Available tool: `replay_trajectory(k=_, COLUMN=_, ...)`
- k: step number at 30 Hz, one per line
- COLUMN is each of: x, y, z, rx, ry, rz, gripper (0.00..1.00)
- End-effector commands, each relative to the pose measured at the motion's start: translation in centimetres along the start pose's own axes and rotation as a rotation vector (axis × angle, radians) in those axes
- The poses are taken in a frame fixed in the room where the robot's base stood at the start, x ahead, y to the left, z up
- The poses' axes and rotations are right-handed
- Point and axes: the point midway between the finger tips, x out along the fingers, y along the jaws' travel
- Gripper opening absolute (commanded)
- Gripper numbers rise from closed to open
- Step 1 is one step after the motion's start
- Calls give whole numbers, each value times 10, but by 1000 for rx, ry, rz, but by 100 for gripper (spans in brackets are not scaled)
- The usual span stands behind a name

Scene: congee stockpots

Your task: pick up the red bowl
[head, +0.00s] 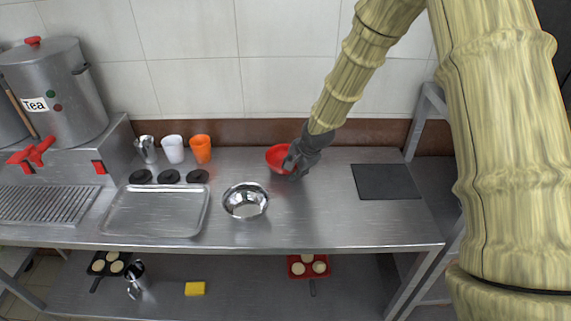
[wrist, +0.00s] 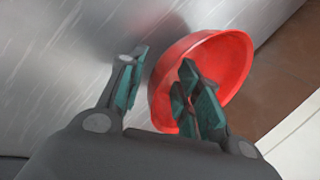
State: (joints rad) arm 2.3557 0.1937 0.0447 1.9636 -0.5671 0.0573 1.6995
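The red bowl (head: 276,155) is on the steel counter toward the back, right of the metal bowl. My gripper (head: 290,170) is at its right side and covers part of it. In the wrist view my gripper (wrist: 162,62) is open, with two teal-padded fingers apart. The red bowl (wrist: 226,62) looks tilted in that view. One finger overlaps the bowl's inside and the other is outside its near rim, with a gap to the wall. Whether either finger touches the bowl I cannot tell.
A shiny metal bowl (head: 246,201) stands to the front left. A metal tray (head: 155,211), an orange cup (head: 201,149), a white cup (head: 173,149) and a metal cup (head: 146,149) are farther left. A dark mat (head: 387,182) lies right. The counter between is bare.

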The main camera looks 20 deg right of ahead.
Motion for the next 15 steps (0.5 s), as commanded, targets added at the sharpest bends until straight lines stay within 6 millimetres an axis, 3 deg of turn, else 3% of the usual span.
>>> replay_trajectory(k=5, x=0, y=0, z=0, rx=0, ry=0, rz=0, gripper=34)
replay_trajectory(k=10, x=0, y=0, z=0, rx=0, ry=0, rz=0, gripper=3)
replay_trajectory(k=15, x=0, y=0, z=0, rx=0, ry=0, rz=-1, gripper=0)
